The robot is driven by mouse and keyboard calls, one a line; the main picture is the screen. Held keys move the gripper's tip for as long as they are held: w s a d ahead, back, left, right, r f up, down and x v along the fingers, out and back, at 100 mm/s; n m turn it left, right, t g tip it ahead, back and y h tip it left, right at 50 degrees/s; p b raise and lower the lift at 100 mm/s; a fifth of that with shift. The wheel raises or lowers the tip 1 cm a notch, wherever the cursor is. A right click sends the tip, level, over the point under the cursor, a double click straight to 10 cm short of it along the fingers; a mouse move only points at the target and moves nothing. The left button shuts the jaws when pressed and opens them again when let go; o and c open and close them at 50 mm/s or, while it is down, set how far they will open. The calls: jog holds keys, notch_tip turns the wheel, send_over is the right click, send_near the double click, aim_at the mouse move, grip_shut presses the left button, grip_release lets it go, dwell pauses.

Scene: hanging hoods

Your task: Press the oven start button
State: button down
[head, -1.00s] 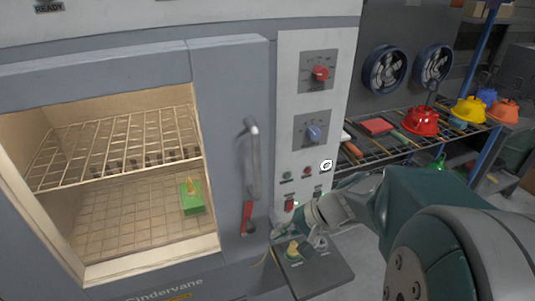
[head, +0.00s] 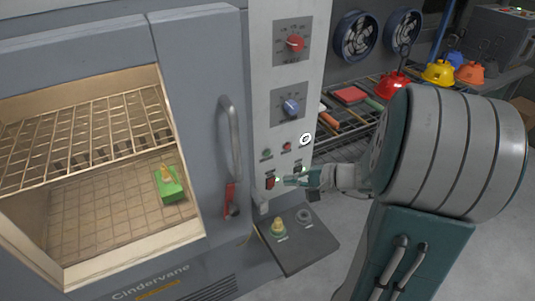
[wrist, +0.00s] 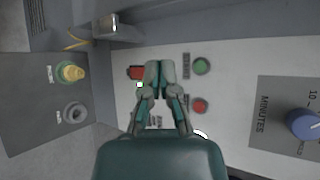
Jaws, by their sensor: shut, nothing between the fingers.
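The oven's control panel (head: 262,80) carries a small green button (head: 266,153) and a small red button (head: 287,147) side by side. In the wrist view the green button (wrist: 201,65) and red button (wrist: 199,105) have small labels that I cannot read surely. A red switch (head: 270,182) sits lower on the panel and also shows in the wrist view (wrist: 136,72). My gripper (head: 288,181) is shut and empty, in front of the lower panel. In the wrist view its fingertips (wrist: 160,66) appear between the red switch and the green button; contact cannot be told.
A red knob (head: 295,43) and a blue knob (head: 291,106) sit above the buttons. The oven door handle (head: 231,138) is to the left. A low grey shelf (head: 307,244) with a brass-coloured plug (head: 277,226) juts out below. A rack with coloured hoods (head: 391,86) stands right.

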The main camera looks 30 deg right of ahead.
send_near(261, 158)
jog(key=shift+s+a+f+x, duration=0.1)
jog(key=shift+s+x, duration=0.05)
jog(key=shift+x, duration=0.75)
jog(key=shift+s+a+f+x, duration=0.1)
jog(key=shift+s+x, duration=0.05)
jog(key=shift+x, duration=0.7)
jog(key=shift+s+a+f+x, duration=0.1)
jog(key=shift+s+x, duration=0.05)
jog(key=shift+x, duration=0.75)
jog(key=shift+w, duration=0.4)
jog(key=shift+w+r, duration=0.1)
jog(key=shift+w, duration=0.25)
jog(key=shift+s, duration=0.8)
jog(key=s, duration=0.5)
jog(key=shift+d, duration=0.1)
